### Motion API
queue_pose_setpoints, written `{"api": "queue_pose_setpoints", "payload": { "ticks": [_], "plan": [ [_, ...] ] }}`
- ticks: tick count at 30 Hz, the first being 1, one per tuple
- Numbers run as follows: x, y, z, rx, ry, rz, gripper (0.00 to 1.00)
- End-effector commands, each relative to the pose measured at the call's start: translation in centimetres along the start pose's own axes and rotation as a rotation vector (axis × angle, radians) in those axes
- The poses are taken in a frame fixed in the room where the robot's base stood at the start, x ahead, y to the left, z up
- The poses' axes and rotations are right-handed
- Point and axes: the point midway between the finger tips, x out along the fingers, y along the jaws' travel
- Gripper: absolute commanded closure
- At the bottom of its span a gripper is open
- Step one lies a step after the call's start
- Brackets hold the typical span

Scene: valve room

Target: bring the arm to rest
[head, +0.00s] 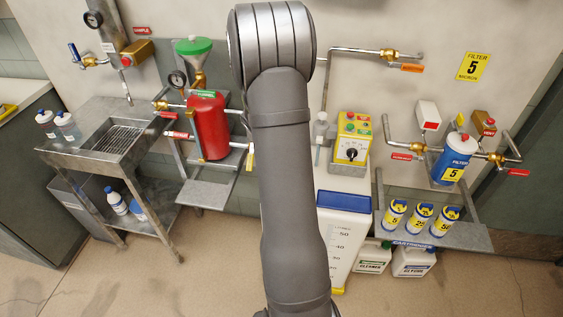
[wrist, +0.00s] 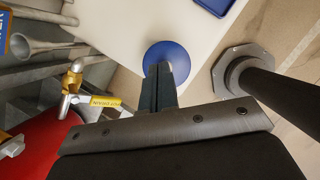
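My arm rises through the middle of the head view and bends at the top. It hides my gripper there. In the wrist view my gripper (wrist: 160,72) shows as dark fingers side by side at the middle of a wide grey bar. They look shut, with nothing seen between them. A round blue disc (wrist: 167,52) lies just beyond the fingertips, against a white surface. The fingers cover part of it, and I cannot tell whether they touch it.
The red vessel (head: 207,125) stands left of my arm; its brass valve (wrist: 72,78) with a yellow tag (wrist: 100,101) is close in the wrist view. Right of the arm are the white tank (head: 342,245), yellow control box (head: 353,140) and cartridge shelf (head: 470,238). A steel sink (head: 85,150) stands left.

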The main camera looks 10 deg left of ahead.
Motion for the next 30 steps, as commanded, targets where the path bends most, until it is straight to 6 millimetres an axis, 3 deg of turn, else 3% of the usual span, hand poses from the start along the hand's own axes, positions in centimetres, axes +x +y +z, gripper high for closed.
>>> {"api": "queue_pose_setpoints", "payload": {
  "ticks": [6, 18, 30],
  "plan": [
    [-1.1, 0.0, 0.4, 0.001, 0.000, 0.000, 1.00],
    [-1.1, 0.0, 0.5, 0.000, 0.001, 0.000, 1.00],
    [3.2, -0.1, -1.4, 0.000, 0.002, -0.002, 1.00]
  ]
}}
